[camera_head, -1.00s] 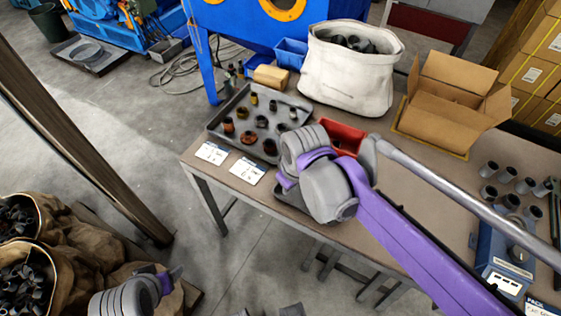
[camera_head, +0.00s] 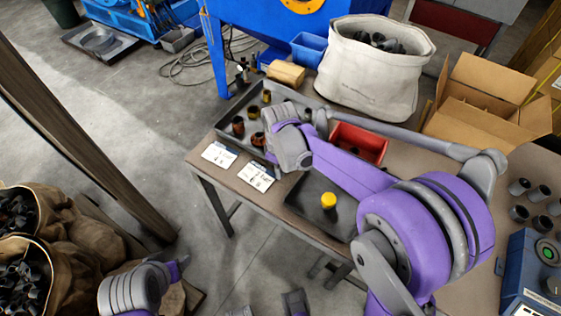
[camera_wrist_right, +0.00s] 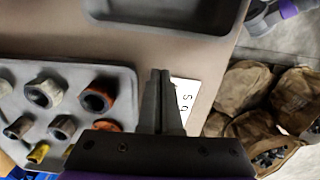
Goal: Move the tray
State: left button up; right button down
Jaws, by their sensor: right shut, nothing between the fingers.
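A grey tray (camera_head: 229,113) holding several pipe fittings lies at the table's far left corner. My right wrist and forearm cover much of it in the head view. In the right wrist view the tray (camera_wrist_right: 118,73) is on the left, with rusty and grey fittings in it. My right gripper (camera_wrist_right: 162,74) is shut and empty beside the tray's edge, near a white card. A flat dark tray (camera_head: 305,203) with a yellow-topped piece on it lies at the table's front edge. My left gripper (camera_head: 176,269) is low at the left, off the table; its fingers are unclear.
White cards (camera_head: 257,176) lie at the front left edge. A red bin (camera_head: 361,141), a white fabric bag (camera_head: 373,75), a blue bin (camera_head: 308,50) and an open cardboard box (camera_head: 480,98) stand behind. Brown sacks (camera_head: 85,238) of parts stand on the floor left.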

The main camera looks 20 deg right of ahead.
aim_at(291, 186)
jog(key=shift+s+d+f, duration=0.1)
jog(key=shift+f, duration=0.8)
pick_arm(q)
jog(key=shift+r, duration=0.1)
pick_arm(e)
jog(key=shift+s+d+r, duration=0.2)
jog(key=shift+s+d, duration=1)
jog(key=shift+s, duration=0.25)
